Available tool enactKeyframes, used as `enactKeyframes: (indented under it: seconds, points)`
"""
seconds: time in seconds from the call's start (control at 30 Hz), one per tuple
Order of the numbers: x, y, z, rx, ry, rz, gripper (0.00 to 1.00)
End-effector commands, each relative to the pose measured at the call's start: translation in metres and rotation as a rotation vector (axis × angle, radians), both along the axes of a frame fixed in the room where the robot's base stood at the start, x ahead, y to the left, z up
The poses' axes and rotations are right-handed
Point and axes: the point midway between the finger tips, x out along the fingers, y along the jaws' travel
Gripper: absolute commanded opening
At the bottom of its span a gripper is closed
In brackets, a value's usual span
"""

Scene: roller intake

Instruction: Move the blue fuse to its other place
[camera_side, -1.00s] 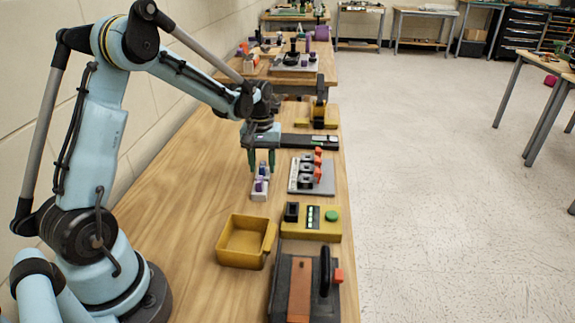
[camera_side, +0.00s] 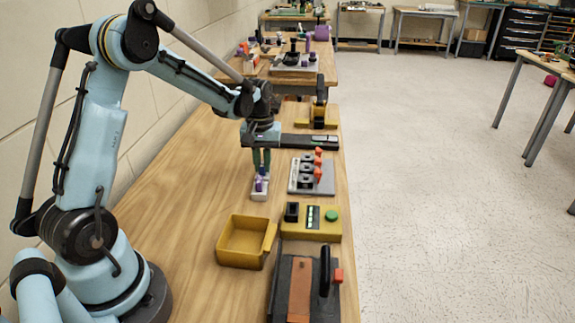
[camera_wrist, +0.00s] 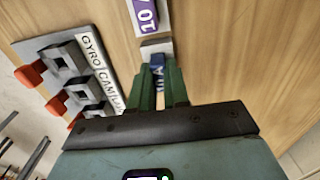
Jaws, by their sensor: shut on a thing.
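The blue fuse (camera_wrist: 158,74) shows between the green fingers in the wrist view, with part of its pale lettering visible. My gripper (camera_wrist: 158,66) is shut on it, and the fingers hide its sides. In the side view my gripper (camera_side: 262,170) points straight down at the white holder (camera_side: 260,196) on the bench. A purple fuse (camera_wrist: 145,15) with white lettering sits just beyond the blue one. I cannot tell whether the blue fuse is still seated in the holder.
A grey plate (camera_side: 326,183) with black sockets and orange levers stands just right of the holder; its labels include GYRO and CAM. A yellow bin (camera_side: 241,258) and a yellow box with a green button (camera_side: 325,234) are nearer. Bare bench lies left.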

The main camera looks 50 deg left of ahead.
Motion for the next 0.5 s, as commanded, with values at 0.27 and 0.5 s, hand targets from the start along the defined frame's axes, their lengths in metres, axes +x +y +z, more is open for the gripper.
enactKeyframes:
  seconds: [0.27,0.5]
  points:
    - [0.000,0.000,0.013,0.000,0.000,0.000,0.00]
    - [0.000,0.000,0.023,0.000,0.000,0.000,0.00]
